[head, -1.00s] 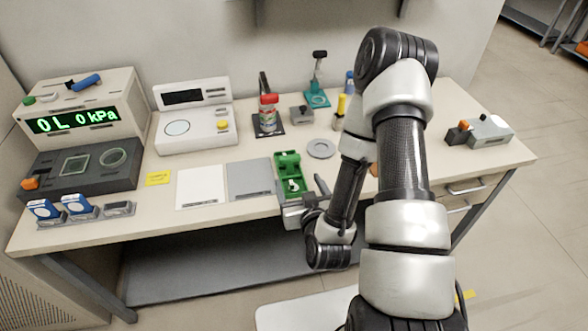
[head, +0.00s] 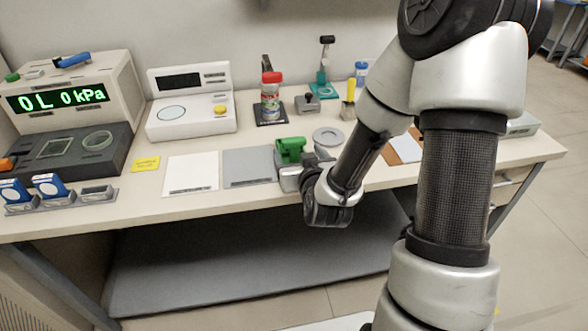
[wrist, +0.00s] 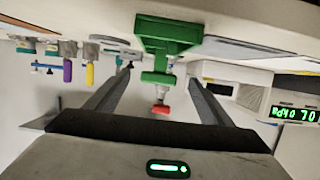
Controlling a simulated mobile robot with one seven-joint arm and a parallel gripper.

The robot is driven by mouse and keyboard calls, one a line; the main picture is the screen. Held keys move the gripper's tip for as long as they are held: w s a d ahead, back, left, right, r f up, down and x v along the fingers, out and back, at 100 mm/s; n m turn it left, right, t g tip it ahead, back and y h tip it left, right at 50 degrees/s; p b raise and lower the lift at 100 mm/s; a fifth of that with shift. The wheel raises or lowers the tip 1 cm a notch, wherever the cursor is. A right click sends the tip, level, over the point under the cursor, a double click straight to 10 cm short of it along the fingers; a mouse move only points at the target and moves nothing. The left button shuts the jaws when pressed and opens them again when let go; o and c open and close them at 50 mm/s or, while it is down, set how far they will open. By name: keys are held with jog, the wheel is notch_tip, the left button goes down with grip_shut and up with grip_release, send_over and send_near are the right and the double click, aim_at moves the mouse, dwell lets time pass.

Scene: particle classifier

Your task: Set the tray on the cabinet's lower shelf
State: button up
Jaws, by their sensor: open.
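The green tray-like holder (head: 291,149) stands at the front edge of the workbench, partly hidden behind my gripper. In the wrist view, which is upside down, the green holder (wrist: 168,32) lies ahead, between the lines of my two fingers. My gripper (head: 296,172) is at the bench's front edge, close to the holder. In the wrist view my gripper (wrist: 158,76) is open, with nothing held; whether the fingertips reach beside the holder I cannot tell.
A grey pad (head: 248,167) and white pad (head: 190,174) lie left of the holder. A red-capped bottle (head: 270,98) stands behind it and a round grey dish (head: 328,137) behind right. A dark grey shelf (head: 230,265) under the bench is bare.

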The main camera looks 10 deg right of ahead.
aim_at(294, 147)
jog(key=x, duration=0.4)
jog(key=shift+w+f, duration=0.1)
jog(key=shift+w, duration=0.2)
jog(key=shift+x, duration=2.75)
jog(key=shift+c, duration=0.4)
jog(key=c, duration=1.4)
